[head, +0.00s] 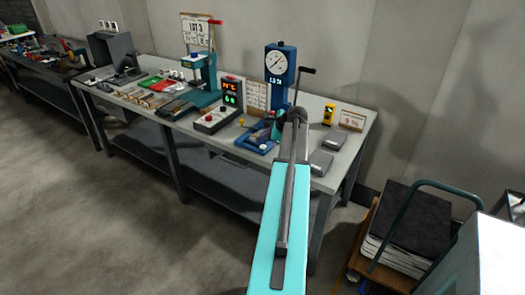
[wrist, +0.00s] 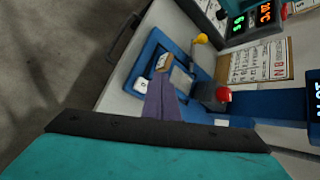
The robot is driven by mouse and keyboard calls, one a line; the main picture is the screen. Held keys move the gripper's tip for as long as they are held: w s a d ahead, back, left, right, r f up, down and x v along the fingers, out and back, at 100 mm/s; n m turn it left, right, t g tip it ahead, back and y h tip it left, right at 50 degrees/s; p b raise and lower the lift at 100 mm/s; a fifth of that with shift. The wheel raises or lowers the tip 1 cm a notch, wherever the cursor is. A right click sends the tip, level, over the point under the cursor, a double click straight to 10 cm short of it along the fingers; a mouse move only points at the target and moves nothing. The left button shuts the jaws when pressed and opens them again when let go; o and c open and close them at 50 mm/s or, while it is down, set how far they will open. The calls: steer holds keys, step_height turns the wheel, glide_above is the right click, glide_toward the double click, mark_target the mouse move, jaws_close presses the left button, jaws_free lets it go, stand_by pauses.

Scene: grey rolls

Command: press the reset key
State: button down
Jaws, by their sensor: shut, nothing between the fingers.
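A small white key (wrist: 141,86) with a dark mark sits at the near corner of the blue base (wrist: 150,48) in the wrist view. I cannot read its mark, so I cannot tell whether it is the reset key. My gripper (wrist: 162,82) is shut and empty, with its tips over the blue base, just right of the white key. I cannot tell whether it touches anything.
A box with a red and green display (head: 231,92) is left of the stand. Two grey blocks (head: 321,162) lie to the right. A loaded cart (head: 408,225) stands beside the bench.

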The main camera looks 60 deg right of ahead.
steer(key=shift+f+b, duration=0.3)
steer(key=shift+f, duration=0.8)
steer(key=shift+f, duration=0.95)
stand_by(2.6)
steer(key=shift+r, duration=0.1)
steer(key=shift+r+p, duration=0.6)
steer(key=shift+r, duration=0.25)
steer(key=shift+r, duration=0.1)
steer(key=shift+r+p, duration=1.75)
steer(key=shift+r, duration=0.65)
